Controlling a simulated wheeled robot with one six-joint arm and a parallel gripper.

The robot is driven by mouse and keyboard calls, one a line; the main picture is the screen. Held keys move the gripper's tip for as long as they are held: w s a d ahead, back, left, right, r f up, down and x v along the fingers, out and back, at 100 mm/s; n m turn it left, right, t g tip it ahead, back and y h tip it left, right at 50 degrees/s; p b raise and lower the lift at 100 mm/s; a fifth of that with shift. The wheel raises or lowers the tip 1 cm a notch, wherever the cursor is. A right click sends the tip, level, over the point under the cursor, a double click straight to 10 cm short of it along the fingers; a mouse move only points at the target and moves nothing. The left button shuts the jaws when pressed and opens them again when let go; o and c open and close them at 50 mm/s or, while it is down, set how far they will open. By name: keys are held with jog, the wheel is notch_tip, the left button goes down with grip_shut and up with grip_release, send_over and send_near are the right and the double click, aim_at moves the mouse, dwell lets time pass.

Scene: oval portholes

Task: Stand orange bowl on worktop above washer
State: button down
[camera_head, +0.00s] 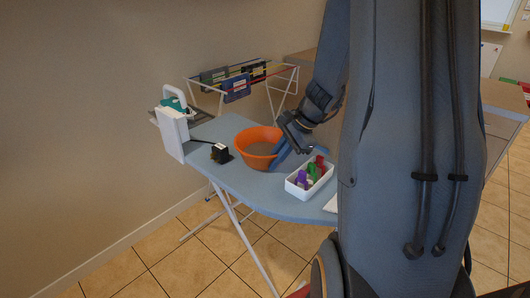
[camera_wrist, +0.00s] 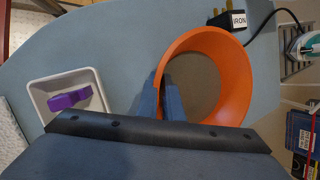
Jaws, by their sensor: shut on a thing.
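The orange bowl (camera_head: 258,138) stands upright on the blue ironing board (camera_head: 207,131) in the head view. My gripper (camera_head: 281,153) is at its right side, shut on the rim. In the wrist view the bowl (camera_wrist: 232,52) shows from above with its brown inside, and my gripper's blue fingers (camera_wrist: 166,97) straddle its left wall. A wood-coloured surface (camera_head: 503,97) shows at the right behind my arm; I cannot tell whether it is the worktop. No washer can be made out; my arm hides much of that side.
A white tray (camera_head: 299,191) of coloured pegs stands right of the bowl, close to my gripper. A black plug labelled IRON (camera_head: 220,153) lies left of the bowl, its cord running to an iron (camera_head: 174,103). A drying rack (camera_head: 285,72) stands behind.

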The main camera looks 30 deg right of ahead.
jog(key=shift+r, duration=0.15)
jog(key=shift+r+b, duration=0.35)
jog(key=shift+r, duration=4.4)
jog(key=shift+r, duration=0.1)
